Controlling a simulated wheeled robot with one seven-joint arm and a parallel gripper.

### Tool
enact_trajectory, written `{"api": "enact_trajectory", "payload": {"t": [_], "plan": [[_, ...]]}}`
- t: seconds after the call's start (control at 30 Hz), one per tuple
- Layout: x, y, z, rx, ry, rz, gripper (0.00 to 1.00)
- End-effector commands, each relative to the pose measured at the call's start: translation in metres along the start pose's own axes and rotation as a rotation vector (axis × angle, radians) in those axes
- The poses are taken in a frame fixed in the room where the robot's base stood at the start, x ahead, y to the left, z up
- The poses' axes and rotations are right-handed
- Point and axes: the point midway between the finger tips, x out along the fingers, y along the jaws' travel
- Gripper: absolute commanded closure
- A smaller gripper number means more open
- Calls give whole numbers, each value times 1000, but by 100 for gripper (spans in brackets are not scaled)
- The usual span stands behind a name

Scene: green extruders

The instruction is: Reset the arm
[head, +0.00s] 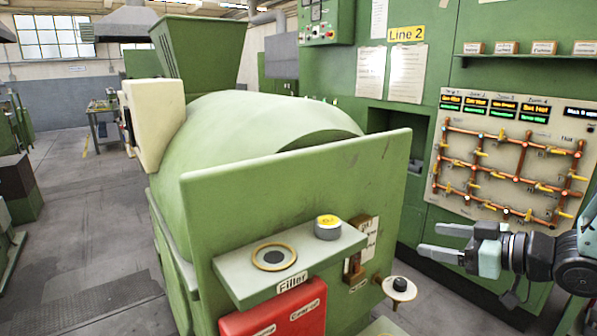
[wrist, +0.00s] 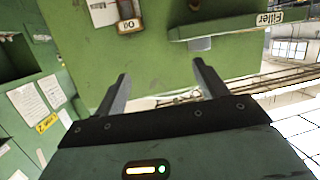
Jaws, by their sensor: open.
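My gripper (head: 440,241) shows at the right of the head view, pointing left, with its two fingers apart and nothing between them. It hangs in free air in front of the green wall panel, below the valve board and to the right of the extruder. In the wrist view my gripper (wrist: 158,85) also shows open and empty, its fingers towards a green machine panel. My arm (head: 575,262) runs off the right edge of the head view.
A green extruder (head: 240,125) fills the middle, with a "Filler" shelf (head: 235,268) and a red box (head: 272,318) in front. A small round knob plate (head: 398,290) sticks out left of my gripper. A valve board (head: 505,165) hangs behind. Open floor (head: 90,220) lies at left.

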Motion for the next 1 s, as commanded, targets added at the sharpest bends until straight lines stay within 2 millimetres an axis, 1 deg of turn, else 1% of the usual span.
{"api": "enact_trajectory", "payload": {"t": [0.27,0.37,0.47,0.57,0.67,0.77,0.8,0.87,0.9,1.0], "plan": [[25,-14,12,-33,-158,60,28],[34,-22,19,-40,-242,92,28],[41,-37,28,-43,-347,125,28],[44,-62,39,-35,-485,156,28],[37,-96,52,-12,-635,173,28],[22,-136,65,21,-788,167,28],[14,-154,70,36,-850,159,28],[-1,-182,77,59,-940,139,28],[-11,-199,80,73,-996,123,28],[-37,-238,88,103,-1120,77,28]]}}
